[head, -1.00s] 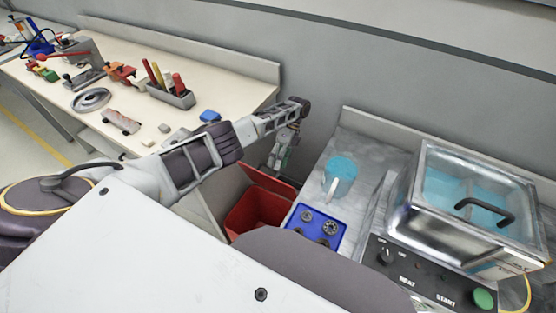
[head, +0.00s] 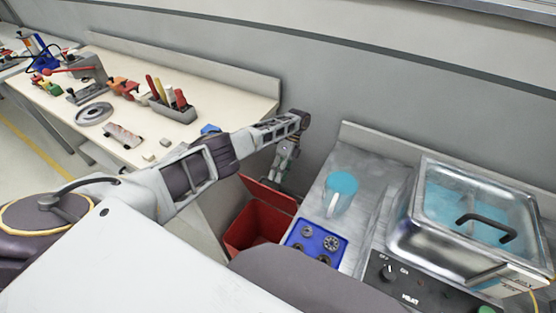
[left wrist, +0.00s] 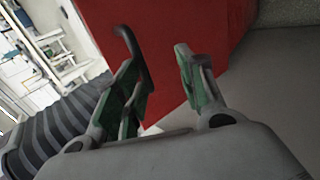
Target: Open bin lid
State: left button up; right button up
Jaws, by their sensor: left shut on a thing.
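The red bin (head: 240,232) stands between the workbench and the metal counter. Its red lid (head: 270,195) is tilted up along the back, and the dark inside of the bin shows. My left gripper (head: 279,176) is at the lid's upper edge, next to the wall, and is shut on the lid. In the left wrist view, the red lid (left wrist: 175,45) fills the middle behind my left gripper's green-padded fingers (left wrist: 165,85). A dark curved piece shows by the left finger. The exact contact is hard to see. My right gripper is not in view.
A workbench (head: 190,95) with tools is at the left. On the counter (head: 365,165) at the right are a jug (head: 340,185) of blue liquid, a blue tray (head: 316,243) with metal parts, and a steel bath (head: 420,225). The wall is close behind my gripper.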

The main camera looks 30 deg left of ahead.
pick_arm(q)
notch_tip(320, 180, up, 9)
jog(key=shift+s+r, duration=0.15)
jog(key=shift+s, duration=0.05)
dwell(1.1)
jog(key=shift+s, duration=0.15)
dwell(0.5)
